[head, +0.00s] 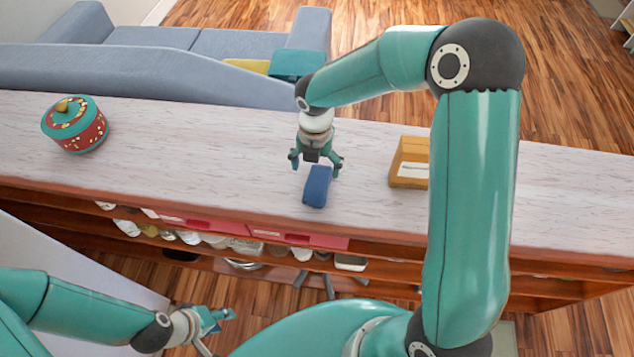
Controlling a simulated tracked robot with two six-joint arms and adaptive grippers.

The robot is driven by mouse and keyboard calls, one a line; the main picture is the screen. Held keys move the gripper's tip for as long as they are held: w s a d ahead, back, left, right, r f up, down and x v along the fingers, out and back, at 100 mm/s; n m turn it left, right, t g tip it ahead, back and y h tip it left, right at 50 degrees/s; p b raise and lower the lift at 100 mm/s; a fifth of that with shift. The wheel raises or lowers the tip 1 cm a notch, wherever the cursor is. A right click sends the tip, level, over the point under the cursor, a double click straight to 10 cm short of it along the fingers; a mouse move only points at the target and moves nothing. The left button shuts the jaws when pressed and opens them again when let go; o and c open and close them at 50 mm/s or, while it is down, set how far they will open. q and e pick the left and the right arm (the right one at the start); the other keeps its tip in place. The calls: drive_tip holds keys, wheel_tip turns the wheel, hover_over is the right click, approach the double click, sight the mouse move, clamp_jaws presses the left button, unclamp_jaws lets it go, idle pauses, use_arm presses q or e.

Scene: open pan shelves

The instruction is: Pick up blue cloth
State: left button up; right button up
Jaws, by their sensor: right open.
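The blue cloth (317,188) is a small folded, block-like bundle on the pale wooden counter top (220,150), near the middle. My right gripper (316,166) points down just behind the cloth, at its far end. I cannot tell whether a fingertip touches the cloth. My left gripper (217,332) is low at the bottom left, in front of the shelves and away from the cloth. Its fingers are only partly clear.
A red and teal lidded pot (75,125) stands at the counter's left. A yellow-brown box with a white label (408,165) stands right of the cloth, partly behind my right arm. Open shelves (200,235) with dishes and red trays lie below. A blue-grey sofa (150,65) is behind.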

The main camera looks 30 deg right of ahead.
sight(319, 176)
drive_tip(key=f, duration=0.5)
drive_tip(key=shift+s+d, duration=0.2)
drive_tip(key=shift+d, duration=0.15)
drive_tip(key=shift+r, duration=0.1)
drive_tip(key=shift+c, duration=0.3)
drive_tip(key=c, duration=1.2)
drive_tip(key=shift+r, duration=0.1)
wheel_tip(319, 176, up, 20)
drive_tip(key=shift+f+p, duration=0.1)
drive_tip(key=shift+p, duration=0.3)
drive_tip(key=o, duration=0.7)
drive_tip(key=shift+c, duration=0.2)
drive_tip(key=c, duration=0.5)
